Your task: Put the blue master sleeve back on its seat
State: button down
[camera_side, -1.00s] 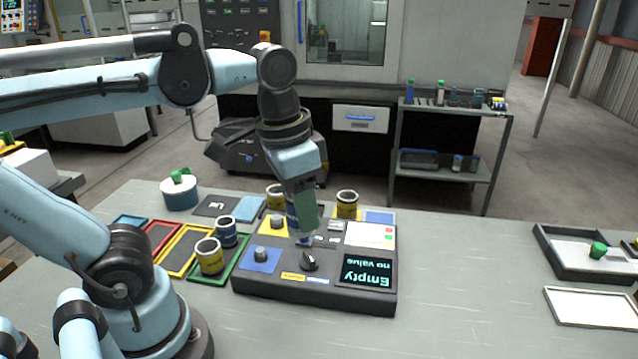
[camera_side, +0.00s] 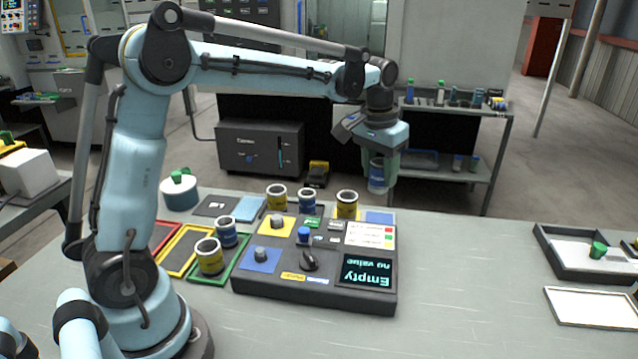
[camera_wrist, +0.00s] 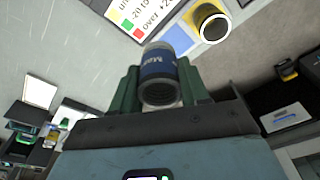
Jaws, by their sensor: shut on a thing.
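My gripper (camera_side: 382,160) is shut on the blue master sleeve (camera_side: 377,177), which hangs upright in the air above the back right of the dark gauge box (camera_side: 315,288). In the wrist view the sleeve (camera_wrist: 158,72) shows a blue band with part of a white label, between the green fingers (camera_wrist: 160,88). A bare blue pad (camera_side: 379,217) lies at the box's back right corner, below the sleeve, beside a standing yellow sleeve (camera_side: 347,204). The pad also shows in the wrist view (camera_wrist: 178,40), partly behind the held sleeve. A blue post (camera_side: 303,235) stands uncovered mid-box.
Another yellow sleeve (camera_side: 276,197) and a blue sleeve (camera_side: 307,200) stand at the box's back. More sleeves (camera_side: 209,256) stand by the green frame at left. The table right of the box is clear up to the trays (camera_side: 592,307).

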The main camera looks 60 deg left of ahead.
jog(key=shift+n, duration=0.6)
jog(key=shift+w+a+f, duration=0.6)
jog(key=shift+w+f, duration=0.3)
jog(key=shift+f, duration=1.1)
jog(key=shift+w+a+f, duration=0.6)
jog(key=shift+w+f, duration=0.25)
jog(key=shift+f, duration=1.2)
jog(key=shift+w+a+f, duration=0.6)
jog(key=shift+w+f, duration=0.3)
jog(key=shift+f, duration=1.1)
jog(key=shift+f, duration=0.2)
jog(key=shift+c, duration=2.4)
grip_release()
jog(key=shift+o, duration=0.2)
jog(key=shift+o, duration=1.4)
